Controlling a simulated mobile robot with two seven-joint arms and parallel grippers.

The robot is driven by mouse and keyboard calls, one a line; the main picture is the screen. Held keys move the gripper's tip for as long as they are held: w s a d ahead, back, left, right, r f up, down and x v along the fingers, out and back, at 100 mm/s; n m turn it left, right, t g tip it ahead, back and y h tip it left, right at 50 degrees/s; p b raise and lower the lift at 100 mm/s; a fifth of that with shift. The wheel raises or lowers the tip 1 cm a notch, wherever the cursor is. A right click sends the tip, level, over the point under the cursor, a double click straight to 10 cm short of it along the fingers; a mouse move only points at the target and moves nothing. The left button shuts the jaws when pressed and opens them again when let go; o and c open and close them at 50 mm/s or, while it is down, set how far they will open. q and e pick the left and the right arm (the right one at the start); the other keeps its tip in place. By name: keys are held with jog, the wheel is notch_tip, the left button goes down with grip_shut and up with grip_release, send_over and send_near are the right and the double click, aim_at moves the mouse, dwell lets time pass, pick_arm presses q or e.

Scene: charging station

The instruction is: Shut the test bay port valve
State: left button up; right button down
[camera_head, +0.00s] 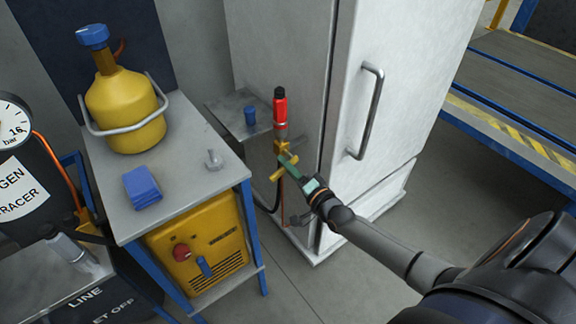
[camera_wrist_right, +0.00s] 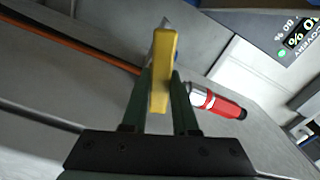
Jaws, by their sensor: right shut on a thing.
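The port valve (camera_head: 282,148) is a small brass-yellow fitting by the left side of the white cabinet, below an upright red cylinder with a black cap (camera_head: 280,108). My right gripper (camera_head: 288,162) reaches it from the lower right. In the right wrist view, the green fingers of the right gripper (camera_wrist_right: 160,98) are closed on both sides of a flat yellow handle (camera_wrist_right: 163,60). The red cylinder (camera_wrist_right: 218,102) lies to the right of the fingers there. The fingers partly hide the valve in the head view. My left gripper is not seen.
The white cabinet (camera_head: 285,55) with a metal door handle (camera_head: 367,110) stands close behind my right arm. At left, a grey-topped cart (camera_head: 190,185) carries a yellow cylinder (camera_head: 125,108) and a folded blue cloth (camera_head: 142,187). A small grey shelf (camera_head: 228,108) holds a blue cap (camera_head: 251,115).

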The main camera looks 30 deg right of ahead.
jog(key=m, duration=0.3)
jog(key=shift+a+r, duration=0.1)
jog(key=shift+r, duration=0.25)
jog(key=shift+m, duration=0.4)
jog(key=shift+r, duration=0.1)
jog(key=c, duration=0.7)
grip_release()
jog(key=s, duration=0.4)
jog(key=s+p, duration=0.1)
jog(key=s, duration=0.3)
jog(key=s+d, duration=0.1)
jog(key=s, duration=0.3)
jog(key=shift+s, duration=0.3)
